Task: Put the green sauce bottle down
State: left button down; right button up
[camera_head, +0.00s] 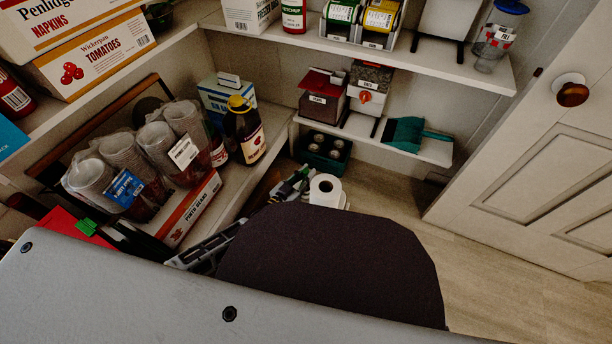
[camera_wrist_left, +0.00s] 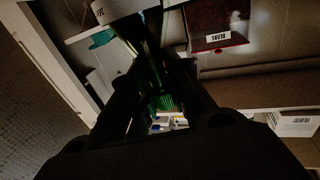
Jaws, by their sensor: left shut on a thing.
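The green sauce bottle (camera_wrist_left: 153,72) shows in the left wrist view as a dark green glassy shape between the two dark fingers of my left gripper (camera_wrist_left: 158,88). The fingers are shut on it. The picture is dim, so its full outline and its base are hard to make out. In the head view my left gripper (camera_head: 295,183) is small and partly hidden behind my own dark arm link, just left of a white paper roll. Most of the bottle is hidden there. My right gripper is not in view.
A low shelf holds bins (camera_head: 323,97) and a teal dustpan (camera_head: 404,133). A dark green crate (camera_head: 324,150) stands below. Left shelves hold stacked cups (camera_head: 122,160), a dark sauce bottle (camera_head: 244,130) and boxes. A door (camera_head: 545,160) stands at right, with clear floor (camera_head: 490,280) before it.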

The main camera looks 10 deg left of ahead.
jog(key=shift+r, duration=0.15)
pick_arm(q)
jog(key=c, duration=1.4)
grip_release()
jog(key=shift+f, duration=0.15)
jog(key=shift+o, duration=0.2)
jog(key=shift+s, duration=0.1)
jog(key=p+v, duration=0.4)
jog(key=v, duration=0.8)
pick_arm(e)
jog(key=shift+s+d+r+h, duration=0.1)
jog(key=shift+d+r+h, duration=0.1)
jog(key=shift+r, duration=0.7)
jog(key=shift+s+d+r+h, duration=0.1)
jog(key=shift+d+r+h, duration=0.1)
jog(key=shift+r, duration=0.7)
pick_arm(q)
jog(key=shift+a, duration=0.1)
